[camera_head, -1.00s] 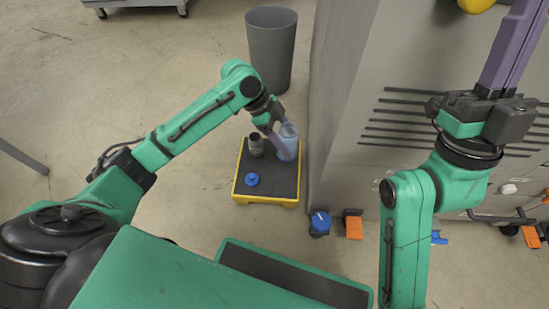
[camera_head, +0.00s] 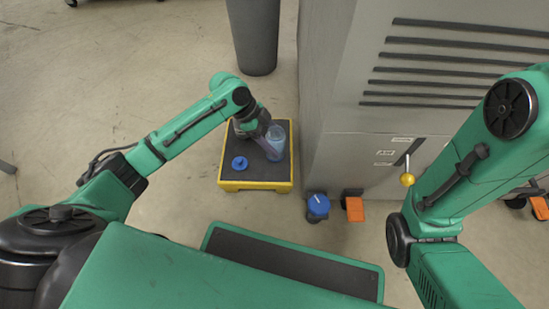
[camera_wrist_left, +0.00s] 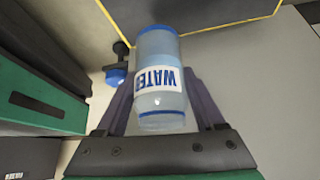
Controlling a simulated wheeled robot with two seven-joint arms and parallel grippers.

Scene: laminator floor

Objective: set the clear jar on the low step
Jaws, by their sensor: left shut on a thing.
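The clear jar (camera_head: 276,142), bluish with a "WATER" label, is upright over the right part of the low step (camera_head: 257,185), a dark platform with yellow edges. My left gripper (camera_head: 267,147) is shut on the jar. In the left wrist view the jar (camera_wrist_left: 160,78) sits between the purple fingers (camera_wrist_left: 160,112). The step's yellow edge and dark top (camera_wrist_left: 205,12) show beyond it. I cannot tell whether the jar's base touches the step. My right arm shows at the right, but its gripper is out of view.
A grey bin (camera_head: 254,35) stands behind the step. A grey machine cabinet (camera_head: 345,110) stands close at its right, with a blue caster (camera_head: 318,205) and an orange pedal (camera_head: 354,209) at its foot. Floor at the left is clear.

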